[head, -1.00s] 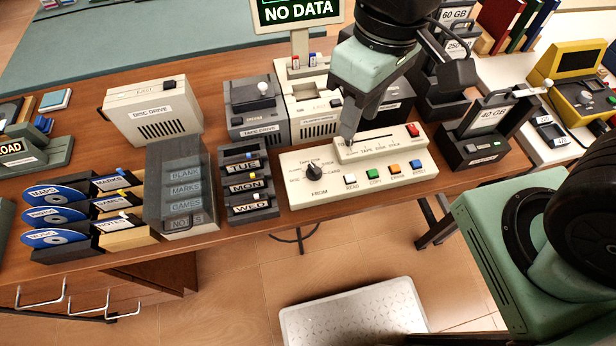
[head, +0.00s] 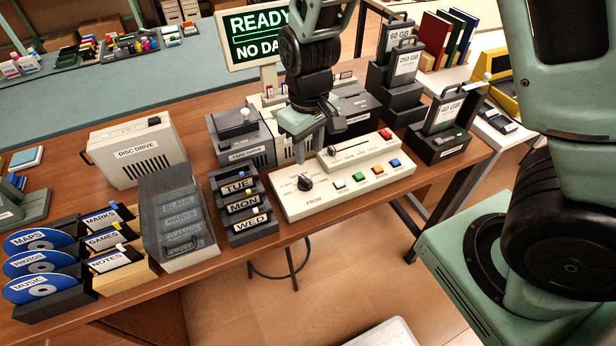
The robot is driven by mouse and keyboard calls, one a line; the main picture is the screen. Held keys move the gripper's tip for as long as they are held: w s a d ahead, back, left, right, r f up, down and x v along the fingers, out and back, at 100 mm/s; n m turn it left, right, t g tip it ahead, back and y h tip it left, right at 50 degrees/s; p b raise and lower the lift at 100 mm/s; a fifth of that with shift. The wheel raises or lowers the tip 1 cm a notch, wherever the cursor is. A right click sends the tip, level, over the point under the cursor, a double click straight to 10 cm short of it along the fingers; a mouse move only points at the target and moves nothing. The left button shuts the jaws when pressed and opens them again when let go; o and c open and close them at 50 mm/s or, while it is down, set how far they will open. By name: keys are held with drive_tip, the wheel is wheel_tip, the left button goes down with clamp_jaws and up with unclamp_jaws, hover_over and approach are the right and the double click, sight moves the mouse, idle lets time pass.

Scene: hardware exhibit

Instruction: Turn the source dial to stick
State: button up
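The source dial (head: 305,183) is a black round knob on the left part of a cream control console (head: 290,210), above the word FROM. Small labels ring it, too small to read surely, and I cannot tell which one it points at. My gripper (head: 301,142) hangs above the back of the console, just behind and above the dial in the head view, apart from it. Its fingers point down and look close together, but their gap is not clear. Nothing is seen held.
A slider (head: 332,151) on a raised strip and several coloured buttons (head: 378,169) sit right of the dial. The labelled rack (head: 241,205) stands close left. Tape drive (head: 243,140) and other drives stand behind. A screen (head: 262,36) reads READY, NO DATA.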

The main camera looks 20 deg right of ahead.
sight(308, 182)
wheel_tip(308, 182, down, 10)
drive_tip(key=shift+r, duration=0.2)
clamp_jaws()
